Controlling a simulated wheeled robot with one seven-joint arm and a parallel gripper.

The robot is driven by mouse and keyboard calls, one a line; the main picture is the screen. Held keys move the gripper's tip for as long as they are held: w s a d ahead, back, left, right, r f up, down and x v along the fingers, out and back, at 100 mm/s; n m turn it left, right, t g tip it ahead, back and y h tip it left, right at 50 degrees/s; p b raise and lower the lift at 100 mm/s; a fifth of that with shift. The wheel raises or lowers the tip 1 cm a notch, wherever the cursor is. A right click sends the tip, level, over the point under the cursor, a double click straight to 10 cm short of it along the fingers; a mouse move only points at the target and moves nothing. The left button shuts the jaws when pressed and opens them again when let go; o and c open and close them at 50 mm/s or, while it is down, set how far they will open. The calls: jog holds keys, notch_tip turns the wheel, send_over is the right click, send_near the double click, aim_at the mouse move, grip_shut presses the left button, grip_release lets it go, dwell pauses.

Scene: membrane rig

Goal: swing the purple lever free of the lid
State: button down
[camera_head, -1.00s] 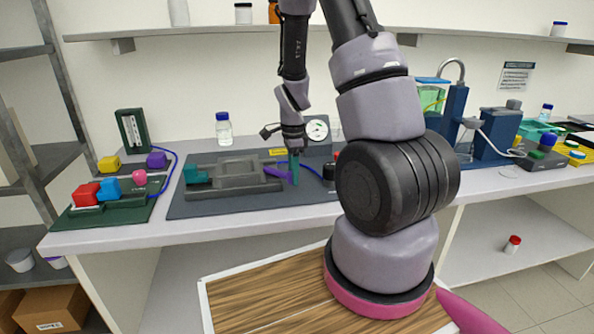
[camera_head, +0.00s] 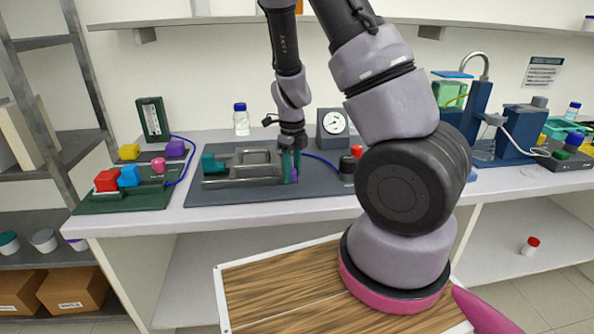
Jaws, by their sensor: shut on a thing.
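The grey lid (camera_head: 246,158) of the membrane rig lies on the dark base plate (camera_head: 320,179), with a teal block (camera_head: 210,163) at its left end. My gripper (camera_head: 291,168) points down at the right end of the lid, with its teal fingers closed. The purple lever (camera_head: 295,174) shows only as a small patch at the fingers, which are shut on it. The fingers hide most of the lever, so I cannot tell whether it is clear of the lid.
A gauge (camera_head: 333,125) stands behind my gripper, and a red-topped dark part (camera_head: 354,157) is to its right. A green board with coloured blocks (camera_head: 115,199) lies at the left. A blue-capped bottle (camera_head: 241,120) stands behind the lid.

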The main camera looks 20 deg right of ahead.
jog(key=shift+w+a+m, duration=0.2)
jog(key=shift+a+m, duration=0.1)
jog(key=shift+a, duration=0.1)
jog(key=shift+c, duration=2.3)
grip_release()
jog(key=shift+d, duration=0.1)
notch_tip(320, 180, up, 11)
jog(key=s+r+n+t+y, duration=0.1)
jog(key=s+r+n+t, duration=0.2)
jog(key=s+r+n, duration=0.5)
jog(key=s+r+n+t+y, duration=0.1)
jog(key=s+r+n+t, duration=0.3)
jog(key=r+n, duration=1.2)
jog(key=s+n, duration=0.1)
jog(key=s, duration=0.3)
jog(key=shift+d+n, duration=0.15)
jog(key=shift+n, duration=0.15)
